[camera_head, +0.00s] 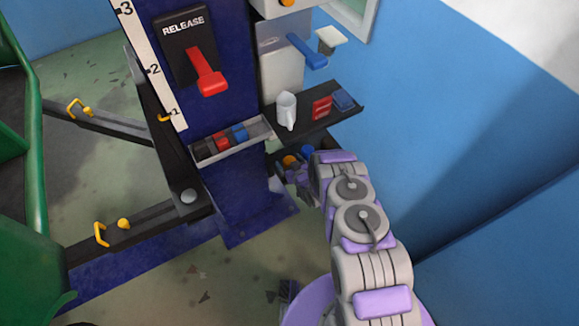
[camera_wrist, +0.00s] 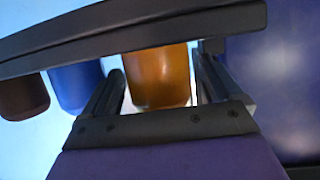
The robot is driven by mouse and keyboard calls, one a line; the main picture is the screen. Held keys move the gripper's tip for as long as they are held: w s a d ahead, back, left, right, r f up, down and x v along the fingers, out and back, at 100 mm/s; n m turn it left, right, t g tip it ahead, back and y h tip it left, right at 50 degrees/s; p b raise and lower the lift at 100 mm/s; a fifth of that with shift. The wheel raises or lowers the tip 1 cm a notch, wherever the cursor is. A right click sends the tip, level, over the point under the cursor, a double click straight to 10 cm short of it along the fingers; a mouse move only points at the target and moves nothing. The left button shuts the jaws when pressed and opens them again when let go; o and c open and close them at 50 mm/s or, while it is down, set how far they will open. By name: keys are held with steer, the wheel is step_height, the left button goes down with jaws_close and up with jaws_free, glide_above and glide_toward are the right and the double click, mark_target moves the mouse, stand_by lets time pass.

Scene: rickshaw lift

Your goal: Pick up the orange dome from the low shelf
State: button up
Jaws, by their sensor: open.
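The orange dome (camera_head: 290,161) sits on the low dark shelf (camera_head: 285,152) at the foot of the blue lift column, partly hidden by my arm. In the wrist view the orange dome (camera_wrist: 158,76) shows between the two fingers of my gripper (camera_wrist: 155,85). The fingers are spread, with one on each side of it. I cannot tell whether they touch it. The dark shelf edge (camera_wrist: 130,30) crosses the wrist view in front of the dome and hides part of it.
A blue dome (camera_wrist: 78,88) and a brown dome (camera_wrist: 24,97) sit left of the orange one in the wrist view. An upper shelf (camera_head: 338,108) holds a white jug (camera_head: 286,110) and red and blue items. A blue wall (camera_head: 450,120) stands close on the right.

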steer(key=shift+x, duration=0.8)
steer(key=shift+c, duration=0.2)
steer(key=c, duration=1)
steer(key=shift+r, duration=0.15)
